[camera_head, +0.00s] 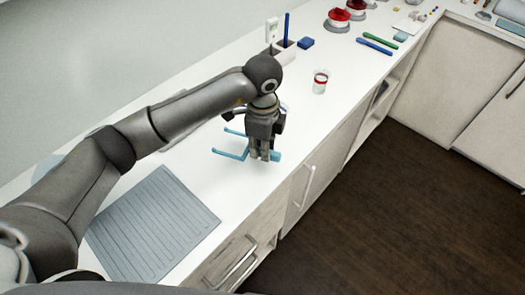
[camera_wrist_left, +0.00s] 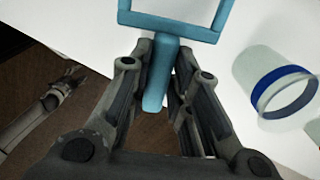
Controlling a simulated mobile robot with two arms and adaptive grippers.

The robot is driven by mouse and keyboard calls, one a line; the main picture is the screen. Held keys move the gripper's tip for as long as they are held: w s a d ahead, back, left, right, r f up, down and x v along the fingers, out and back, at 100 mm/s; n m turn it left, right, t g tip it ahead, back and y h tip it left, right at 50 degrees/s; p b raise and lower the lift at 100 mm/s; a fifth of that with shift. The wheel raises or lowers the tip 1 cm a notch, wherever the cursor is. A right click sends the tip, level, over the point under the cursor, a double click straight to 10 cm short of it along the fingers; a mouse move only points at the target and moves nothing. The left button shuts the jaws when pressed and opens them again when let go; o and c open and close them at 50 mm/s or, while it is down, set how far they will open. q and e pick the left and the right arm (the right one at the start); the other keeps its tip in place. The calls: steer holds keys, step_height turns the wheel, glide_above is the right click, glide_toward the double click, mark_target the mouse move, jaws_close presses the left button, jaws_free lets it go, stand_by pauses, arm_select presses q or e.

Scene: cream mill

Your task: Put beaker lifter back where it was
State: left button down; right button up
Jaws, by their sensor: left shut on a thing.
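The beaker lifter (camera_head: 232,154) is light blue, with a two-pronged fork pointing left and a short handle end showing to the right of my left gripper (camera_head: 262,157). The gripper is shut on its handle, low over the white counter; I cannot tell whether the lifter touches the surface. In the left wrist view the lifter's handle (camera_wrist_left: 158,85) runs between the fingers of my left gripper (camera_wrist_left: 160,72), with its square fork base beyond. A grey jointed part at the left of that view, seemingly my right gripper (camera_wrist_left: 62,93), is over the floor, its jaws unclear.
A clear beaker with a blue band (camera_wrist_left: 280,88) stands right of the lifter in the wrist view. A red-banded beaker (camera_head: 320,83) stands farther back. A grey ribbed mat (camera_head: 155,225) lies nearer. The counter's front edge is close to the gripper.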

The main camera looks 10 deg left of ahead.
arm_select(q)
steer(key=shift+w+f+p, duration=0.15)
steer(key=shift+f+p, duration=0.15)
steer(key=shift+f, duration=0.05)
step_height(320, 180, down, 2)
steer(key=shift+f+p, duration=0.1)
steer(key=shift+p, duration=0.5)
steer(key=shift+f, duration=0.25)
steer(key=shift+f, duration=0.1)
steer(key=shift+f, duration=0.15)
steer(key=c, duration=1.3)
jaws_free()
